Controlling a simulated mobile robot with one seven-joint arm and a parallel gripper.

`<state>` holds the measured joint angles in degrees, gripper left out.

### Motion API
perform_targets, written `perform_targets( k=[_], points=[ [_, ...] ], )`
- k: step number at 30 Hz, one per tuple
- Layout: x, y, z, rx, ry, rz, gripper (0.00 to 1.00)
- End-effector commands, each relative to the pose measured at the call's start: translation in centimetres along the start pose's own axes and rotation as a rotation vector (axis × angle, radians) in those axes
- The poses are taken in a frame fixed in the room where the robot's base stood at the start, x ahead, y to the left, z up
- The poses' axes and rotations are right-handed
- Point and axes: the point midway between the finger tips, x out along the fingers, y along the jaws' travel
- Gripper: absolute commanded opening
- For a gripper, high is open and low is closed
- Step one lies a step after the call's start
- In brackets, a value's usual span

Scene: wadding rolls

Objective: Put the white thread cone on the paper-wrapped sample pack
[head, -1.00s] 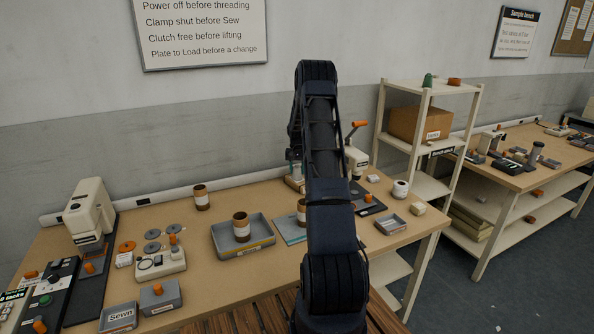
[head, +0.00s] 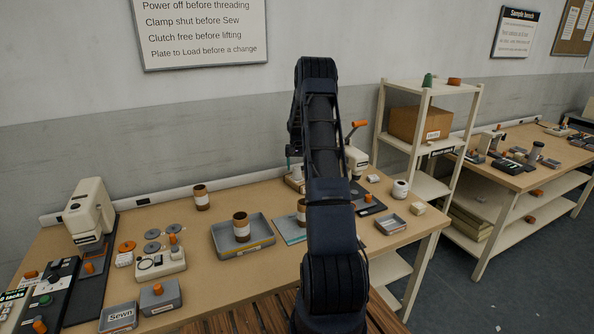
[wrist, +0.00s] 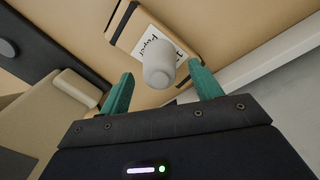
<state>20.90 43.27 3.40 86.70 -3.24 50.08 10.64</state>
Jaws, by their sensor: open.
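The white thread cone (wrist: 160,66) is in the middle of the wrist view, between my two teal fingers. It appears to stand on the paper-wrapped sample pack (wrist: 124,36), covering part of its white label. The pack is tan with dark bands. My gripper (wrist: 160,72) is open, with a gap beside the cone on both sides. In the head view, the cone (head: 297,172) and the pack (head: 291,184) show only in part beside my arm, and my gripper is mostly hidden.
A grey tray (head: 222,243) holding a brown-and-white roll stands left of my arm. A second roll (head: 201,197) stands behind it. A white-and-grey machine with an orange handle (head: 357,160) stands right of the pack. A pale wall is close behind.

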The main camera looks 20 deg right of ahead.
Motion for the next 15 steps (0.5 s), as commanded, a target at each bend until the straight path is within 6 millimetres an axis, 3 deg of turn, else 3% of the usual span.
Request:
perform_targets(
  k=[9, 15],
  points=[
    [-6.3, 0.0, 0.0, 0.0, 0.002, 0.0, 0.64],
    [-9.0, 0.1, 0.0, 0.001, 0.002, 0.001, 0.64]
  ],
)
